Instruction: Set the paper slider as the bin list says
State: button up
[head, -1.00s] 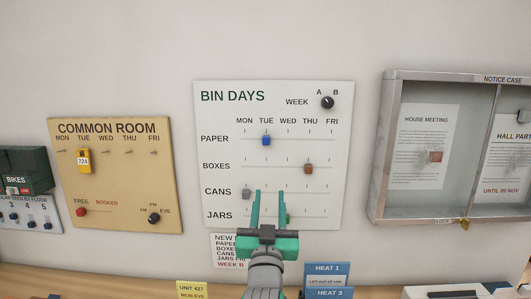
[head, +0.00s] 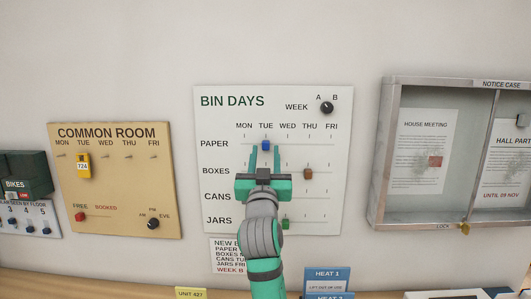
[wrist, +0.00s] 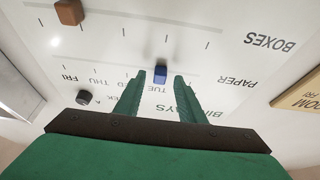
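The blue paper slider (head: 266,146) sits on the PAPER row under TUE on the white Bin Days board (head: 340,200). My gripper (head: 265,156) is open, its two green fingers pointing up on either side of the blue slider. In the wrist view the blue slider (wrist: 160,72) shows upside down between and just beyond the fingertips (wrist: 160,74). I cannot tell whether the fingers touch it. The bin list (head: 229,262) is a paper below the board. My arm hides its right part; PAPER's day is not readable, and its last line reads WEEK B.
The brown boxes slider (head: 308,174) is under THU, and a green jars slider (head: 285,223) is lower down. The week knob (head: 327,107) is at top right. The common room board (head: 115,200) is left, the notice case (head: 372,170) right.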

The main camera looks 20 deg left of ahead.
jog(key=shift+w+a+r, duration=0.2)
jog(key=shift+w+r, duration=0.05)
jog(key=shift+w, duration=0.4)
jog(key=shift+c, duration=0.6)
grip_shut()
